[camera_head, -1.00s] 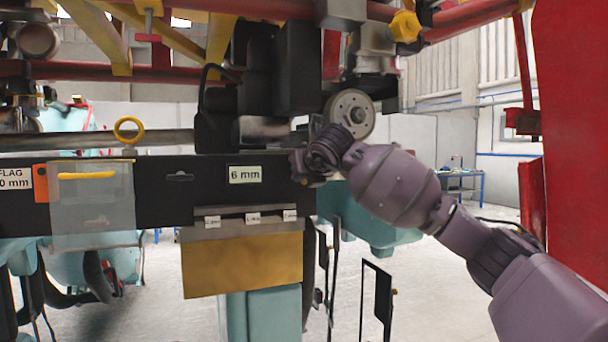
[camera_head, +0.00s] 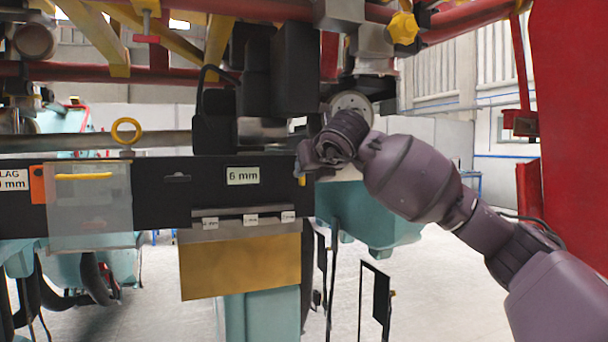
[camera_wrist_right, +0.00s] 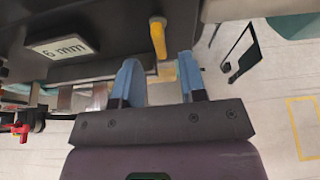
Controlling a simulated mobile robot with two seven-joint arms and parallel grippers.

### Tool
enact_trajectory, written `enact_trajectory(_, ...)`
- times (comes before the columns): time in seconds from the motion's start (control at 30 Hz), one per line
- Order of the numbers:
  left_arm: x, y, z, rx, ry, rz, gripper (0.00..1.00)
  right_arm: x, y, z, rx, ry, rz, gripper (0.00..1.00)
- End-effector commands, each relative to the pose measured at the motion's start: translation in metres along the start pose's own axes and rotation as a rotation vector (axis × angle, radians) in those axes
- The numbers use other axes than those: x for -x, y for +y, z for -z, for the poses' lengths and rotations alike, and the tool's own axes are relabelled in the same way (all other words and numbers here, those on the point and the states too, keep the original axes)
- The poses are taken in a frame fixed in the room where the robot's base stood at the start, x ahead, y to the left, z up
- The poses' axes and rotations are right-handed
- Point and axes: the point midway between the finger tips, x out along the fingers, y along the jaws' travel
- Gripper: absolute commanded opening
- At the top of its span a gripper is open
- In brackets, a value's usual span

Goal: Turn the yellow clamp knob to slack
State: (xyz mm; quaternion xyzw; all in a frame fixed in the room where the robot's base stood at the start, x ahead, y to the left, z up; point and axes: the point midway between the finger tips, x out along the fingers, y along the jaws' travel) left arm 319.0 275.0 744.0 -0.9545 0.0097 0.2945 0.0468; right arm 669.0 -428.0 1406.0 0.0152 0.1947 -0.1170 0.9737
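A yellow lobed knob (camera_head: 403,28) sits at the upper right, under the red rails. A yellow bar-shaped handle (camera_wrist_right: 158,38) sticks out from the dark beam in the right wrist view; a sliver of yellow shows at the beam's right end in the head view (camera_head: 301,181). I cannot tell which of the two is the clamp knob. My right gripper (camera_wrist_right: 161,82) has its two blue fingers apart with nothing gripped. The bar handle is just ahead of the gap between them. In the head view the right gripper (camera_head: 315,160) is beside the beam's right end, its fingers mostly hidden. My left gripper is not in view.
The black beam (camera_head: 200,190) carries a "6 mm" label (camera_head: 243,176). A brass-coloured plate (camera_head: 240,268) hangs below it. A yellow ring (camera_head: 127,130) and a clear flap (camera_head: 92,210) are at left. A grey wheel (camera_head: 351,104) is behind my right wrist. A red panel (camera_head: 570,120) stands at right.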

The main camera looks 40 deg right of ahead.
Motion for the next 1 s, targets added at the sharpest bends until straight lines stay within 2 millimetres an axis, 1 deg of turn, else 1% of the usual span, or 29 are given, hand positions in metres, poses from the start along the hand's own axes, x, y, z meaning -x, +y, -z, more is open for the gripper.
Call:
enact_trajectory(0.1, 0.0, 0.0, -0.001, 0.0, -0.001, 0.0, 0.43, 0.021, 0.0, 0.0, 0.001, -0.002, 0.001, 0.38)
enact_trajectory(0.2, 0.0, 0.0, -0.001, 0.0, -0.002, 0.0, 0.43, 0.035, 0.0, 0.0, 0.001, 0.0, 0.001, 0.38)
enact_trajectory(0.33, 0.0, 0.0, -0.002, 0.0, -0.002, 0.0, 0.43, 0.046, 0.0, 0.001, 0.0, 0.001, 0.0, 0.38)
enact_trajectory(0.5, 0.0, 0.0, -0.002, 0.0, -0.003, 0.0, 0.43, 0.052, 0.0, 0.001, 0.0, 0.001, 0.0, 0.38)
enact_trajectory(1.0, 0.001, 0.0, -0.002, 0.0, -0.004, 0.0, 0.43, 0.052, 0.0, 0.0, 0.001, 0.001, 0.0, 0.38)
